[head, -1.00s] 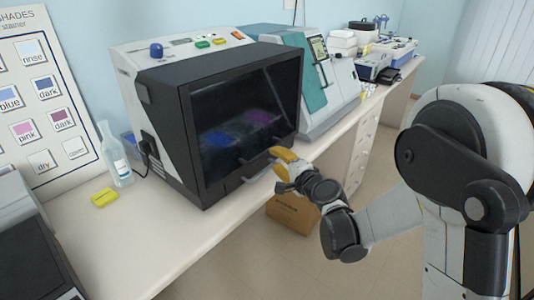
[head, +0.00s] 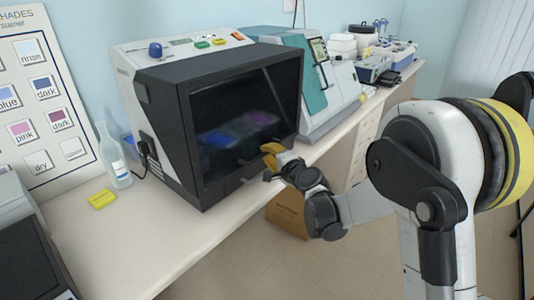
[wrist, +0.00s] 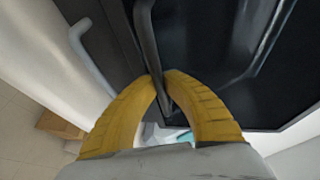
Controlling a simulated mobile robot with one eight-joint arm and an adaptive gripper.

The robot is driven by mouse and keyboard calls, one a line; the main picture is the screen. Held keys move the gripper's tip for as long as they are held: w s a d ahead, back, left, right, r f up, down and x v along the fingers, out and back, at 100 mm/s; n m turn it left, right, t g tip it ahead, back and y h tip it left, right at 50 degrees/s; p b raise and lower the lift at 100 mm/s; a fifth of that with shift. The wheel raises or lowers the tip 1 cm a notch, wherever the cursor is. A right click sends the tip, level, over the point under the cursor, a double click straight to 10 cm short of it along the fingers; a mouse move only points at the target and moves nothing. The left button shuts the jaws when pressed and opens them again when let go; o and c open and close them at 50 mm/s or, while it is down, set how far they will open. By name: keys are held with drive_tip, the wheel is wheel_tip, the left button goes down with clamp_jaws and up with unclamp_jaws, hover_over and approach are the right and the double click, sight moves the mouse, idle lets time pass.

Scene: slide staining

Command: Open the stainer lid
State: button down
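The stainer (head: 150,75) is a white and black box on the bench. Its dark, see-through lid (head: 245,95) faces front and is down. A dark bar handle (wrist: 148,40) on the lid runs between the fingertips of my gripper (wrist: 163,76) in the wrist view. The two yellow fingers curve in and their tips close around the bar. In the head view my gripper (head: 268,152) is at the lower right of the lid front, and its fingers hide part of the handle there. Blue and pink shapes show dimly behind the lid.
A teal and white machine (head: 310,75) stands close to the right of the stainer. A cardboard box (head: 288,212) is on the floor below my gripper.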

drive_tip(key=s+d+r+n+g+h+p, duration=0.1)
drive_tip(key=s+d+r+g+h+p, duration=0.25)
drive_tip(key=r+p, duration=0.8)
drive_tip(key=s+d+r+n+g+h+p, duration=0.15)
drive_tip(key=s+d+r+p, duration=0.25)
drive_tip(key=d+r+p, duration=0.55)
drive_tip(key=w+a+r+g+h+p, duration=0.1)
drive_tip(key=a+r+g+h+p, duration=0.1)
drive_tip(key=r+p, duration=0.7)
drive_tip(key=w+a+r+n+g+h+p, duration=0.1)
drive_tip(key=a+r+g+h+p, duration=0.2)
drive_tip(key=r+p, duration=0.6)
wheel_tip(320, 180, up, 8)
drive_tip(key=shift+w+a+r+g+h, duration=0.2)
drive_tip(key=shift+a+g+h, duration=0.15)
drive_tip(key=shift+a, duration=0.45)
drive_tip(key=c, duration=1.5)
unclamp_jaws()
drive_tip(key=shift+w, duration=0.1)
drive_tip(key=shift+o, duration=0.2)
